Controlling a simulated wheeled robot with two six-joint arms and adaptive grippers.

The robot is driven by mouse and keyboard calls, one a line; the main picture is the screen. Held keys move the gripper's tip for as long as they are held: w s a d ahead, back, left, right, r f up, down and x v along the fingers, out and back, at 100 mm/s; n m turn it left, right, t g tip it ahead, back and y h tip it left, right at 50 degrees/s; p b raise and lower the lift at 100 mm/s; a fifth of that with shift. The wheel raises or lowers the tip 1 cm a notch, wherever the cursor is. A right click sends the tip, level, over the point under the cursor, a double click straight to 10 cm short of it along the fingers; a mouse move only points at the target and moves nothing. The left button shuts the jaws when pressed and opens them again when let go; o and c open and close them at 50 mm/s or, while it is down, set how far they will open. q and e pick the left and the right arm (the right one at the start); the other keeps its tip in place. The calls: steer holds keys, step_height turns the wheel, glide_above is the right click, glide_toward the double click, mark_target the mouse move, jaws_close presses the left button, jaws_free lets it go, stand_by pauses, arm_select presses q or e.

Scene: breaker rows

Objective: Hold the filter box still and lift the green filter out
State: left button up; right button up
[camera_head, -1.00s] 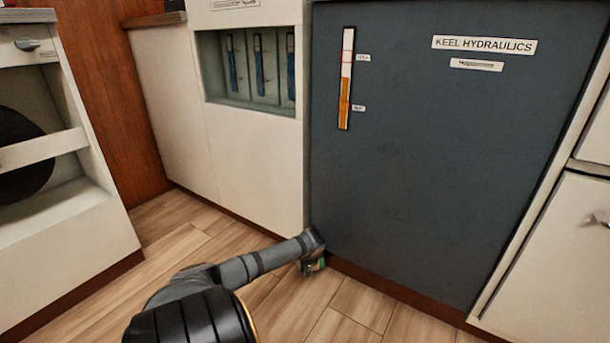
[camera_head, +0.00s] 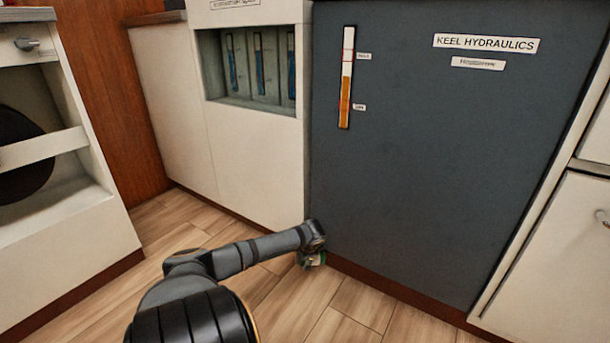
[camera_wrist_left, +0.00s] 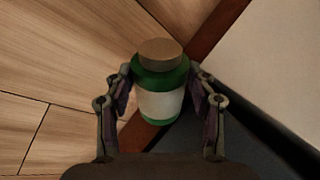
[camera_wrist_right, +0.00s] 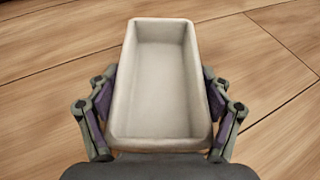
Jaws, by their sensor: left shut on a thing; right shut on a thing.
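The green filter (camera_wrist_left: 157,73) is a green cylinder with a tan cap and a white label. My left gripper (camera_wrist_left: 159,80) is shut on its sides in the left wrist view. The filter box (camera_wrist_right: 125,85) is an open cream tray, empty inside, in the right wrist view. My right gripper (camera_wrist_right: 159,76) is shut on its two long sides. The box and right gripper are not visible in the head view.
The dark cabinet (camera_head: 430,190) with a level gauge (camera_head: 346,78) stands close behind my left gripper. A cream cabinet (camera_head: 240,155) with a recessed window adjoins it on the left. Open wood floor (camera_head: 180,228) lies in front.

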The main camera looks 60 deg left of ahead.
arm_select(q)
steer(key=shift+o, duration=0.5)
steer(key=shift+w+a+r, duration=0.1)
steer(key=shift+w+r, duration=0.1)
steer(key=shift+r, duration=0.85)
steer(key=shift+w+r, duration=0.15)
steer(key=shift+r, duration=0.85)
arm_select(e)
steer(key=shift+r, duration=0.1)
steer(key=o, duration=1.2)
steer(key=shift+a, duration=0.1)
steer(key=v, duration=1.1)
steer(key=shift+a+r, duration=0.25)
steer(key=shift+a, duration=0.1)
